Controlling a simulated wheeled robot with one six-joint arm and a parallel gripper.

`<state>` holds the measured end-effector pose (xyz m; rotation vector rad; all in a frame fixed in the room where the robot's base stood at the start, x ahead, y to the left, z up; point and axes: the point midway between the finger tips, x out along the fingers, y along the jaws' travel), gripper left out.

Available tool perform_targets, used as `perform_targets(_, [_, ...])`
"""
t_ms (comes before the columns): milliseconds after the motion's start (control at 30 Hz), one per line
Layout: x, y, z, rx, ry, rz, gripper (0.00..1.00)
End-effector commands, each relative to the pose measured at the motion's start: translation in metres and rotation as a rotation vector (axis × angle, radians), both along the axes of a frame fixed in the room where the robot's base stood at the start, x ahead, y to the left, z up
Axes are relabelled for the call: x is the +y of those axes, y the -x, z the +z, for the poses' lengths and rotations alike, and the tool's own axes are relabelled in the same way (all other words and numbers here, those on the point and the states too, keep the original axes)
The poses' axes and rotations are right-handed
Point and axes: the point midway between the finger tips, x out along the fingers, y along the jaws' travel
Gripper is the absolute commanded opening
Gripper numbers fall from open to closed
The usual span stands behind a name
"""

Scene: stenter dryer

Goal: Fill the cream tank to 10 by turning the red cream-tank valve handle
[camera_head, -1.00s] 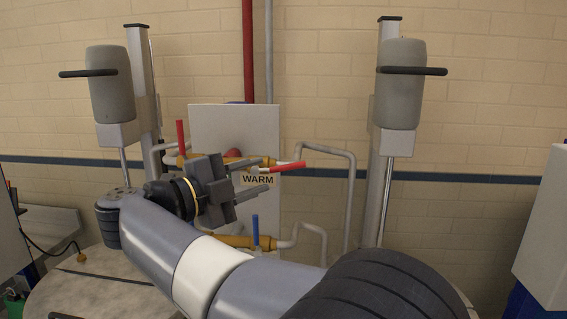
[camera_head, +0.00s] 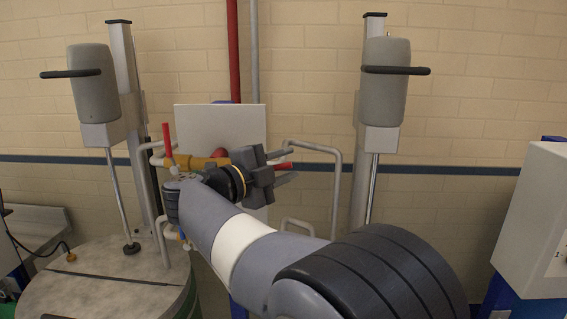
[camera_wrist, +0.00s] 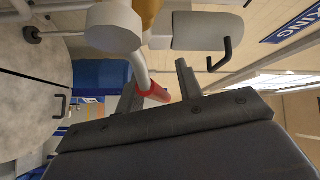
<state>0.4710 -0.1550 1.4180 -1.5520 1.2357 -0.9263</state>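A red valve handle (camera_head: 284,165) points right from the brass pipework in front of the white panel. My gripper (camera_head: 287,165) is open around its outer end, one finger above and one below in the head view. In the wrist view, the red handle (camera_wrist: 152,93) shows between the two spread fingers, nearer the left one; I cannot tell whether it touches. A second red handle (camera_head: 168,139) stands upright at the left end of the brass valve body (camera_head: 207,162). Which handle is the cream tank's is not marked in view. No fill level reading is visible.
A round grey tank lid (camera_head: 105,285) is at lower left. Grey cylinders with black handles stand on posts at left (camera_head: 93,90) and right (camera_head: 384,85). Grey pipes (camera_head: 336,190) flank the white panel (camera_head: 220,125). A white box (camera_head: 535,215) is at right.

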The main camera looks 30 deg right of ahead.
Motion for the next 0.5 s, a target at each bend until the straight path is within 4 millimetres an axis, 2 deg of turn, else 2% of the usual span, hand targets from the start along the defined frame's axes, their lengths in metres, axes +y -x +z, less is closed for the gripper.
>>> perform_targets(200, [0.0001, -0.0002, -0.0004, 0.000, 0.000, 0.001, 0.33])
perform_targets(500, [0.0003, -0.0001, -0.0003, 0.000, 0.000, 0.001, 0.08])
